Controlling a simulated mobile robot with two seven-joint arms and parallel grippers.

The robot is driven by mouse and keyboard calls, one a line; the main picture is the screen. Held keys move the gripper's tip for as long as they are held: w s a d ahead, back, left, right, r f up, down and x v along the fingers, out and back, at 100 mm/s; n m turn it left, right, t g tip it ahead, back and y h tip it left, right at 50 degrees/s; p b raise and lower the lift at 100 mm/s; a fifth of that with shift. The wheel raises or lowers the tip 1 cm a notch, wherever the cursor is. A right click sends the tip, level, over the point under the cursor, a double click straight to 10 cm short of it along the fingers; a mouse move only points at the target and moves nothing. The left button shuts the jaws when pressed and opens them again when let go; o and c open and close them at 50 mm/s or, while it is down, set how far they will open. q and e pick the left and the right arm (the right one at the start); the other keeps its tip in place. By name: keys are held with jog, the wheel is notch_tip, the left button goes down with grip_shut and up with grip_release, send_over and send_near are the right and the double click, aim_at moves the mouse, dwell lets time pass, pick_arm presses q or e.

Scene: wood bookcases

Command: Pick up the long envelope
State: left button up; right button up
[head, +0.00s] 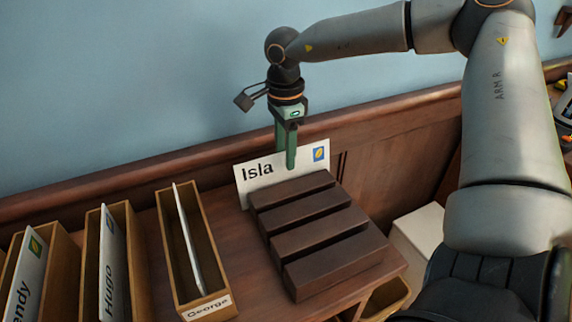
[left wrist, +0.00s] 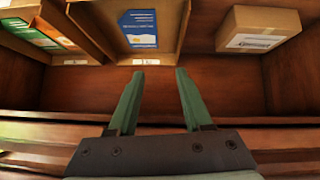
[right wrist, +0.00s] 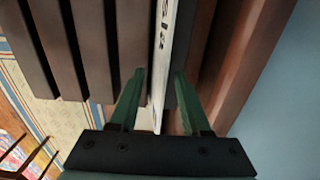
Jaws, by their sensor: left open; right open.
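A long white envelope (head: 284,171) marked "Isla", with a blue and yellow stamp, stands upright in the rearmost slot of a dark slatted wooden rack (head: 325,236). My right gripper (head: 291,165) points down over the envelope's middle. In the right wrist view, its open green fingers (right wrist: 155,90) lie on either side of the envelope (right wrist: 164,62), which appears edge-on between them. Contact cannot be told. My left gripper (left wrist: 154,85) is open and empty, facing a shelf; it does not show in the head view.
A wooden box labelled "George" (head: 209,305) holds a thin white envelope left of the rack. More boxes hold envelopes marked "Hugo" (head: 112,265) and "endy" (head: 27,280). A cardboard box (left wrist: 258,28) shows in the left wrist view. A wooden ledge and blue wall stand behind.

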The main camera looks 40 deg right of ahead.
jog(key=shift+f, duration=0.95)
grip_shut()
